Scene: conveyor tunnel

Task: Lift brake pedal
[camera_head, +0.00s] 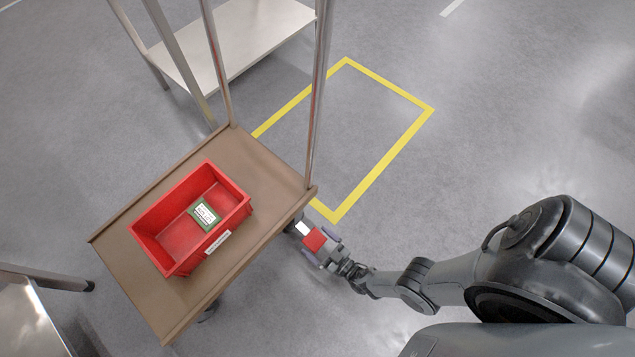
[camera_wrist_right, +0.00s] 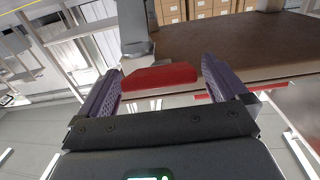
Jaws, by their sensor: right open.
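The red brake pedal (camera_head: 314,239) sits low at the right corner of the brown-decked trolley (camera_head: 262,160), beside a dark caster (camera_head: 290,222). My right gripper (camera_head: 321,246) reaches it from the lower right with its jaws open. In the right wrist view the pedal (camera_wrist_right: 160,77) lies ahead, between the two purple fingers of the right gripper (camera_wrist_right: 162,72). The left finger is close to the pedal's left end; I cannot tell whether they touch. A gap shows on the right side. My left gripper is not in view.
A red bin (camera_head: 240,205) with a green-and-white labelled item (camera_head: 204,213) inside stands on the trolley. Metal uprights (camera_head: 319,90) rise from its far edge. A yellow floor outline (camera_head: 392,148) encloses bare floor behind. Steel tables stand at top left (camera_head: 235,40) and lower left (camera_head: 25,325).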

